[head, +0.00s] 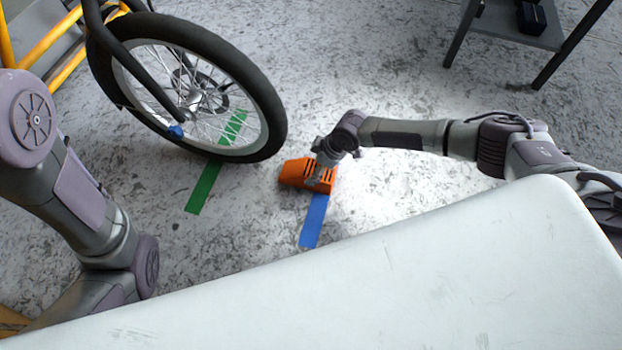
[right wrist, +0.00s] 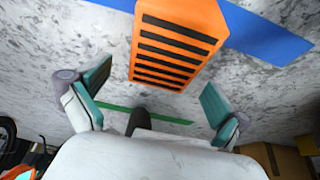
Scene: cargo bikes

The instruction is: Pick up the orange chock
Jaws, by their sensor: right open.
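The orange chock (head: 296,172) lies on the floor by the front wheel, at the top end of a blue tape strip (head: 313,222). My right gripper (head: 322,176) is over the chock's right part and hides some of it in the head view. In the right wrist view the chock (right wrist: 178,45) shows its dark slots. It is ahead of and between the two spread fingers of my right gripper (right wrist: 154,92), with a gap on both sides. That gripper is open and holds nothing. My left arm enters at the left, but its gripper is not in view.
A bike wheel (head: 275,100) stands left of the chock, beside a green tape strip (head: 203,187). A yellow frame (head: 62,45) is at the upper left. A grey table (head: 515,30) is at the upper right. Bare floor lies between.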

